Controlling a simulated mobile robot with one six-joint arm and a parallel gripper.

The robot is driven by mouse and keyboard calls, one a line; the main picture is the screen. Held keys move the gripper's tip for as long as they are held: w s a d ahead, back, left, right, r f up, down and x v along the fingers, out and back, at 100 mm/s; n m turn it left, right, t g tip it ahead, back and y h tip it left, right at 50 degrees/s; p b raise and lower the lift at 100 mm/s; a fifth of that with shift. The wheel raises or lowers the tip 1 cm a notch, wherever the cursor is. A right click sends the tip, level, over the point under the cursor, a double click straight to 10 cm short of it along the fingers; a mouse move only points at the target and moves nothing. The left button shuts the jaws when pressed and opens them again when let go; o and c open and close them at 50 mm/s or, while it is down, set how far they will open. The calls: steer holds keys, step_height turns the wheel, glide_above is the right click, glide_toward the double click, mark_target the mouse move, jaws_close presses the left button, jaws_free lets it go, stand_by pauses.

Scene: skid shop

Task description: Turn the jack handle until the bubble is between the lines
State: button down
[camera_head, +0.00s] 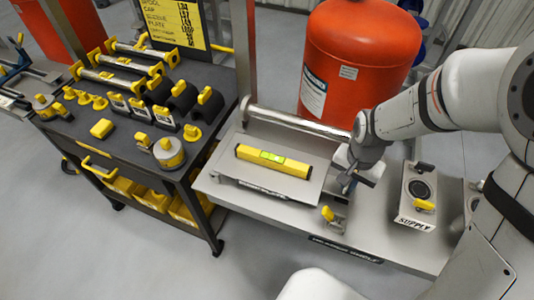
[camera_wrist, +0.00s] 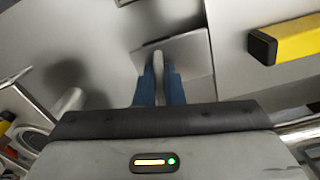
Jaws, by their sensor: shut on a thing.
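A yellow spirit level (camera_head: 273,160) with a green vial (camera_head: 271,157) in its middle lies on a grey plate (camera_head: 313,172) on the bench. The bubble and its lines are too small to tell apart. My gripper (camera_head: 347,180) is at the right front corner of the plate. In the wrist view its blue fingers (camera_wrist: 159,85) are shut on a slim grey bar, the jack handle (camera_wrist: 158,62). In the head view the handle is mostly hidden by the gripper. One end of the level (camera_wrist: 290,42) shows at the right of the wrist view.
A yellow-tipped knob (camera_head: 327,213) stands at the bench front, close to my gripper. A box marked SUPPLY (camera_head: 417,196) is to the right. A metal pipe (camera_head: 300,123) and a red tank (camera_head: 360,60) are behind. A dark tool cart (camera_head: 75,135) stands left.

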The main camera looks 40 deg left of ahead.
steer(key=shift+w+n, duration=0.1)
steer(key=shift+n, duration=1.6)
steer(key=shift+n, duration=0.3)
steer(key=c, duration=2)
jaws_free()
steer(key=shift+n, duration=0.3)
steer(key=o, duration=0.5)
steer(key=shift+d, duration=0.1)
steer(key=shift+c, duration=0.2)
steer(key=shift+r+p, duration=2.4)
steer(key=shift+r, duration=1.2)
